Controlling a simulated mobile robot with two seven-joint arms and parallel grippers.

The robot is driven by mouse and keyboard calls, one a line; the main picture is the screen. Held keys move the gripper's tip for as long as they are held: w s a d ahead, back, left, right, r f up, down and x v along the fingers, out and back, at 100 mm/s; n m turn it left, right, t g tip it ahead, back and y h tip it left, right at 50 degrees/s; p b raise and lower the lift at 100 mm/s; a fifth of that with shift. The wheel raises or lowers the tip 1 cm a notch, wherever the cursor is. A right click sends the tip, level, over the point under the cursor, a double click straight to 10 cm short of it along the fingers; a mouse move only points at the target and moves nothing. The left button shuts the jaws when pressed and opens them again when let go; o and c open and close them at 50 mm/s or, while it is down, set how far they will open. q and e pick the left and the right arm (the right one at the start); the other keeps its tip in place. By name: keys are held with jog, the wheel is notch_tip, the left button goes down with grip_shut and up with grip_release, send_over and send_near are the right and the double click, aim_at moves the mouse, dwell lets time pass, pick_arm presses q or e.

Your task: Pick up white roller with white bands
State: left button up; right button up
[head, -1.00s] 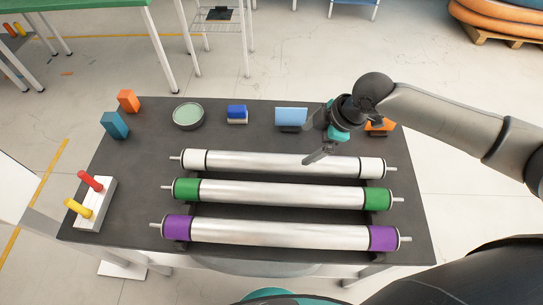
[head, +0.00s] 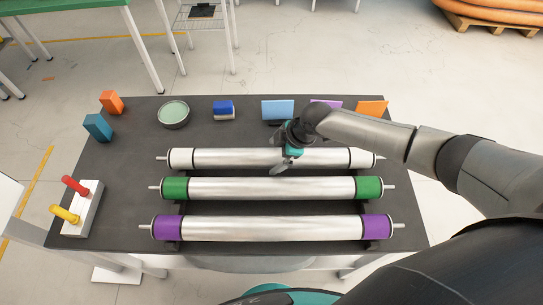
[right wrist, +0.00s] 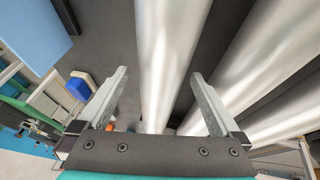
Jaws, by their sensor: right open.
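The roller with white bands (head: 220,158) lies farthest back of three silver rollers on the dark table, in the head view. Its white bands show at both ends. My right gripper (head: 280,168) is over its middle, slightly right of centre, and hides a little of it. In the right wrist view the gripper (right wrist: 158,100) is open, and the silver roller (right wrist: 168,60) runs between its two fingers. I cannot tell how far the fingers reach down beside it. My left gripper is not in view.
The roller with green bands (head: 270,188) and the roller with purple bands (head: 270,228) lie parallel in front. Behind stand a blue block (head: 278,109), a round dish (head: 173,113), a blue and white block (head: 224,109) and an orange block (head: 371,108). A peg stand (head: 83,210) is at left.

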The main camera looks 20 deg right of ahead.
jog(key=shift+x, duration=0.95)
jog(key=shift+c, duration=0.4)
grip_shut()
jog(key=shift+w+r, duration=0.15)
jog(key=shift+w, duration=0.05)
